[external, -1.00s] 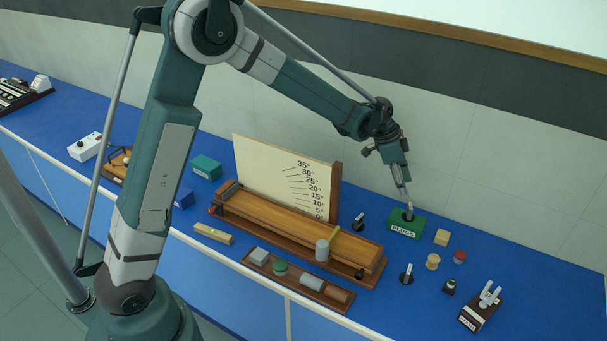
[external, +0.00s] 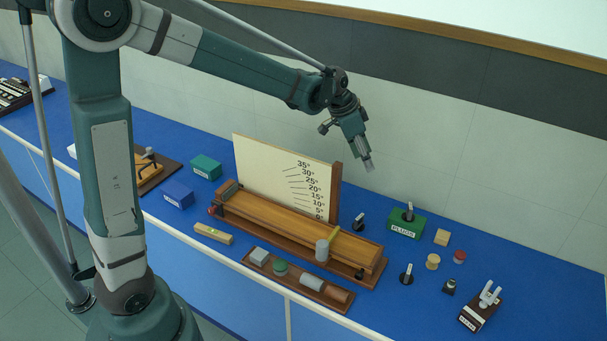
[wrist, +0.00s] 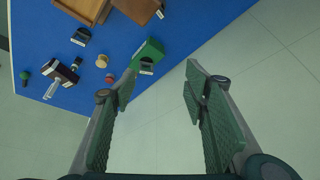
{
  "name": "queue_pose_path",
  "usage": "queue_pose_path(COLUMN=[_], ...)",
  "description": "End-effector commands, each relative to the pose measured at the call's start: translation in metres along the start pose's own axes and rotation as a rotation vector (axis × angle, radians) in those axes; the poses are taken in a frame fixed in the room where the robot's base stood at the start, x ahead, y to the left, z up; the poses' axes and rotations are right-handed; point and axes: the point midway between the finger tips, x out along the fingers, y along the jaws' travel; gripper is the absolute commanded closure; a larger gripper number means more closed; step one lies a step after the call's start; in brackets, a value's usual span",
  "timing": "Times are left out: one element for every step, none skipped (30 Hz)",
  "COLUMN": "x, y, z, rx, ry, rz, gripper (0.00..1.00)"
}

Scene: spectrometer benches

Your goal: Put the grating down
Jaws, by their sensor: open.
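My gripper (external: 368,165) is open and empty, raised above and to the left of the green PLUGS box in the external view. In the wrist view its two fingers (wrist: 161,80) stand wide apart with nothing between them. The green PLUGS box (external: 404,228) sits on the blue bench and also shows in the wrist view (wrist: 152,48). A small grey upright piece (external: 409,211) stands at the top of this box, clear of my gripper. No part is labelled as the grating, and I cannot tell whether this piece is it.
A wooden bench rig (external: 300,219) with an angle board (external: 285,175) stands left of the box. A tray (external: 345,304) of small blocks lies in front. Small black-based pieces (external: 406,274), a yellow cylinder (external: 433,261) and a pronged brown block (external: 481,306) stand nearby.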

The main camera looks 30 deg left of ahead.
Motion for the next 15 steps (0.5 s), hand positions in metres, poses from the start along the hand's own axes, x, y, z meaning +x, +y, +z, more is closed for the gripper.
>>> queue_pose_path(x=[-0.011, -0.017, -0.025, -0.031, -0.037, -0.044, -0.05, -0.055, -0.062, -0.067, -0.072, -0.079, -0.084, -0.089, -0.095], y=[-0.001, -0.001, -0.001, -0.002, -0.002, -0.002, -0.002, -0.002, -0.002, -0.002, -0.001, -0.001, -0.001, -0.001, 0.0], z=[0.009, 0.013, 0.019, 0.024, 0.029, 0.035, 0.04, 0.044, 0.051, 0.055, 0.06, 0.067, 0.072, 0.077, 0.084], rx=[-0.019, -0.031, -0.046, -0.056, -0.069, -0.084, -0.095, -0.108, -0.123, -0.134, -0.145, -0.161, -0.171, -0.183, -0.199], ry=[0.002, 0.003, 0.004, 0.005, 0.007, 0.009, 0.011, 0.013, 0.015, 0.016, 0.018, 0.02, 0.022, 0.024, 0.027], rz=[-0.011, -0.017, -0.025, -0.031, -0.038, -0.046, -0.053, -0.059, -0.066, -0.072, -0.078, -0.087, -0.093, -0.1, -0.108], gripper=[0.55, 0.55, 0.55, 0.55, 0.55, 0.55, 0.55, 0.55, 0.55, 0.55, 0.55, 0.55, 0.55, 0.55, 0.55])
